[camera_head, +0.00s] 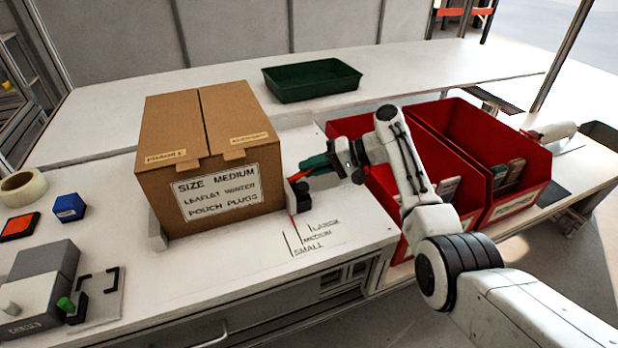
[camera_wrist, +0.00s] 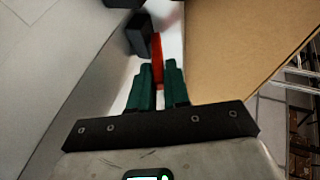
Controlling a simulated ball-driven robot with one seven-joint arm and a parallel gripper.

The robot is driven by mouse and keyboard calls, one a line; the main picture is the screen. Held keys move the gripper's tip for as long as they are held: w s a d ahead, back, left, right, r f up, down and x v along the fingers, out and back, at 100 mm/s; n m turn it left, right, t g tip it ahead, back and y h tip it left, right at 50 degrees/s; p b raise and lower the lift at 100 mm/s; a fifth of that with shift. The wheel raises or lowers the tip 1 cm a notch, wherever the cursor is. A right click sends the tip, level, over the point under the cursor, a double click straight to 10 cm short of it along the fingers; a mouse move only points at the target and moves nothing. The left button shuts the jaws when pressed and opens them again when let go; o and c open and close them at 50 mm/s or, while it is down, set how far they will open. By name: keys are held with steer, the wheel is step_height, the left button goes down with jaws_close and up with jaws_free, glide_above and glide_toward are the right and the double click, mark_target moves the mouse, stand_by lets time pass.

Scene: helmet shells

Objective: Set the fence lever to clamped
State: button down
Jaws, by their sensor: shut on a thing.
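The fence lever (camera_wrist: 157,48) is a narrow red bar. In the wrist view it lies between the green fingertips of my gripper (camera_wrist: 157,72), which is shut on it. In the head view my gripper (camera_head: 313,164) reaches left to the right side of the cardboard box (camera_head: 205,157), at the black fence block (camera_head: 299,197). The block also shows in the wrist view (camera_wrist: 140,36), left of the lever. The lever is mostly hidden in the head view. I cannot tell its exact setting.
Size marks (camera_head: 314,237) are printed on the white bench in front of the fence. Two red bins (camera_head: 452,165) stand right, close to my arm. A green tray (camera_head: 312,80) lies behind. A grey device (camera_head: 38,290) with a green knob stands front left.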

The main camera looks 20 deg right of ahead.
steer(key=shift+d+f+m+y+b, duration=0.3)
steer(key=shift+f+y+b, duration=0.45)
steer(key=shift+b, duration=0.8)
steer(key=shift+r+y, duration=0.2)
steer(key=shift+y, duration=0.05)
steer(key=c, duration=1.2)
jaws_free()
steer(key=shift+o, duration=0.2)
steer(key=v, duration=1)
steer(key=shift+s+d, duration=0.25)
steer(key=shift+d, duration=0.05)
steer(key=shift+o, duration=0.4)
